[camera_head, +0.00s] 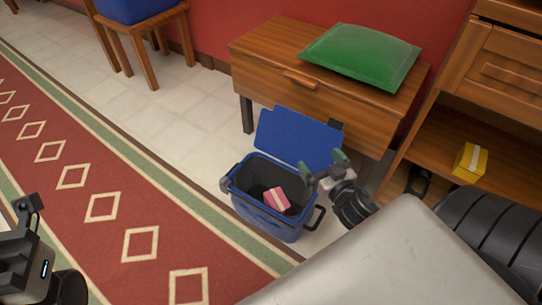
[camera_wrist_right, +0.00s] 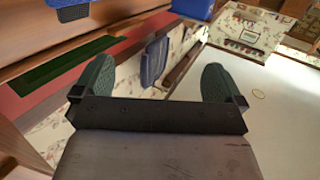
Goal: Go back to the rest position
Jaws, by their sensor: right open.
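My right gripper (camera_head: 325,172) is beside the right side of a blue bin (camera_head: 262,212) in the head view. Its two green-padded fingers are apart and empty, and they also show spread in the right wrist view (camera_wrist_right: 157,85). The bin's blue lid (camera_head: 298,140) is raised at the back. A pink box (camera_head: 277,199) with a pale stripe lies inside the bin. My left gripper (camera_head: 27,208) is only partly in view at the left edge, and its jaws do not show clearly.
A wooden drawer cabinet (camera_head: 268,72) with a green cushion (camera_head: 362,56) stands behind the bin. A wooden shelf unit (camera_head: 440,130) at right holds a yellow box (camera_head: 470,161). A red patterned rug (camera_head: 95,215) and open tiled floor (camera_head: 130,105) lie at left.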

